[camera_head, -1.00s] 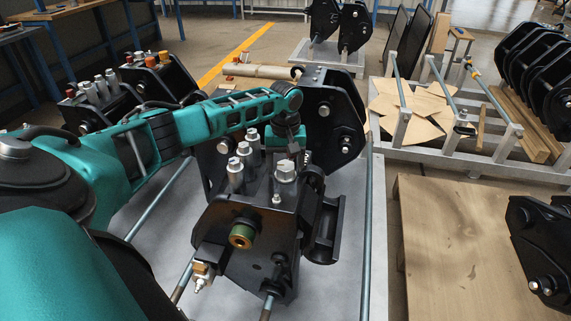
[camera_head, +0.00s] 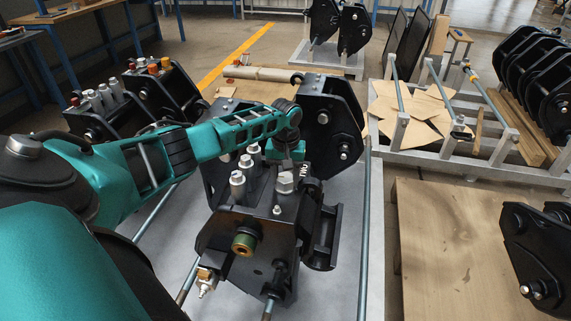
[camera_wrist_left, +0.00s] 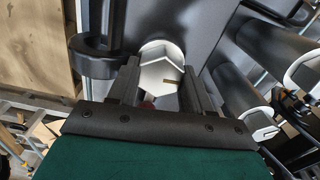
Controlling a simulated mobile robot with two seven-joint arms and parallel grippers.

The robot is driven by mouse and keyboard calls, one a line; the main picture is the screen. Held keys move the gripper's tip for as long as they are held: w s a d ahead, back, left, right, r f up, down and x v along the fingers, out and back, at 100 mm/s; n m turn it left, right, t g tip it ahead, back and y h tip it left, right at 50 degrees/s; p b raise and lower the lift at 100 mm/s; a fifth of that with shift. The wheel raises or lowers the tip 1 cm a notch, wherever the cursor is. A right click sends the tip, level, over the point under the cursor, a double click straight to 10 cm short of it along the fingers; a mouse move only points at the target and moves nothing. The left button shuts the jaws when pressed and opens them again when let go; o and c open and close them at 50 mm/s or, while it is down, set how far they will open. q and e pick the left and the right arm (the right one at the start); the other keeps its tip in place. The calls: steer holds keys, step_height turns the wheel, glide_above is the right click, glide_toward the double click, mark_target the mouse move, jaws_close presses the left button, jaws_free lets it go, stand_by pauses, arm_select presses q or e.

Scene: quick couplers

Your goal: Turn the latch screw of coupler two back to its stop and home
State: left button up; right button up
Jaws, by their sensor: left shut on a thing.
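A black coupler (camera_head: 215,232) stands on a grey metal surface in the middle of the head view. The contact itself is partly hidden. I cannot read a number on the coupler. My right gripper is not in view.
Several metal cylinders (camera_head: 238,182) rise close to the screw. A tall black plate (camera_head: 325,115) stands right behind my left gripper. A wooden board (camera_head: 448,255) lies to the right with another coupler part (camera_head: 540,240). A rack (camera_head: 400,128) stands farther back.

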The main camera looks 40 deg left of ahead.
mark_target(285, 177)
arm_select(q)
steer(key=shift+m, duration=0.6)
steer(key=shift+f, duration=0.1)
steer(key=o, duration=1)
steer(key=shift+o, duration=0.2)
step_height(285, 177, up, 13)
steer(key=p, duration=0.2)
steer(key=shift+f, duration=0.1)
